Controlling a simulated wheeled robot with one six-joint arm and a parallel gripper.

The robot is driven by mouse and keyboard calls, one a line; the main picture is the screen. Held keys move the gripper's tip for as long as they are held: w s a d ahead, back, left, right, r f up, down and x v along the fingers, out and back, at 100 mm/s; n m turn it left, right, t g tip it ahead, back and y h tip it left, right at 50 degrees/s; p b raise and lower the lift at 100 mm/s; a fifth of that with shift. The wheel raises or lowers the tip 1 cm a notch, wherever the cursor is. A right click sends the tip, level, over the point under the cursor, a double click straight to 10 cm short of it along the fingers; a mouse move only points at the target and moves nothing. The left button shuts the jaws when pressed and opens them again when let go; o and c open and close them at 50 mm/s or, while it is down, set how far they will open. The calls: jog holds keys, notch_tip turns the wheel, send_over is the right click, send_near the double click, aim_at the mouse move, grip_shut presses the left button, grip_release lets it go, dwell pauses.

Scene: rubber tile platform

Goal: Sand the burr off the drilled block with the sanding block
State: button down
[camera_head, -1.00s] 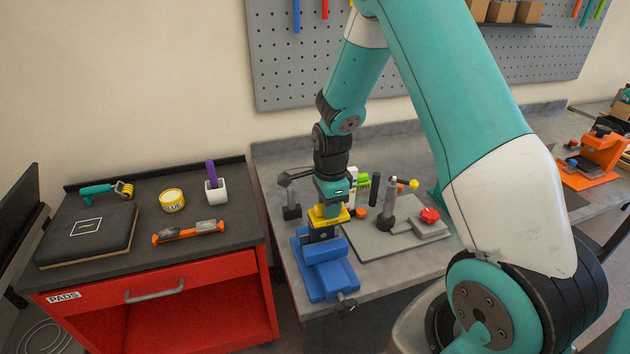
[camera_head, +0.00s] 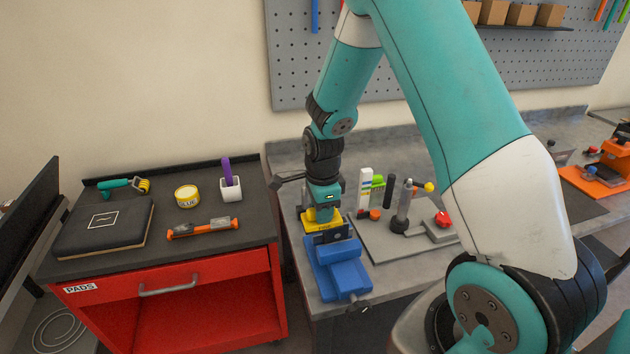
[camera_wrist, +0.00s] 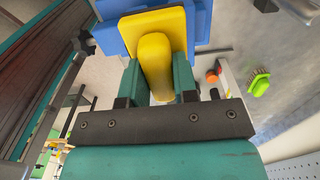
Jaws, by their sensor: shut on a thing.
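My gripper (camera_head: 325,211) points down over the blue vise (camera_head: 342,270) at the bench's left end. It is shut on the raised handle of the yellow sanding block (camera_head: 318,224). In the wrist view, the two teal fingers of my gripper (camera_wrist: 158,82) clasp the rounded yellow handle of the sanding block (camera_wrist: 157,22). A dark block (camera_head: 341,235), seemingly the drilled block, shows below the sanding block at the top of the vise. Contact between them cannot be told. The burr and drilled hole cannot be made out.
A grey plate (camera_head: 375,243) with a post and red knob (camera_head: 443,219) stands close right of the vise. Left is a red cart (camera_head: 230,300) carrying a dark pad (camera_head: 100,224), glue tin and orange tool.

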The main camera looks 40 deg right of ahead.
jog(key=shift+d+r+p, duration=0.1)
jog(key=shift+r+p, duration=2.75)
jog(key=shift+r, duration=1.2)
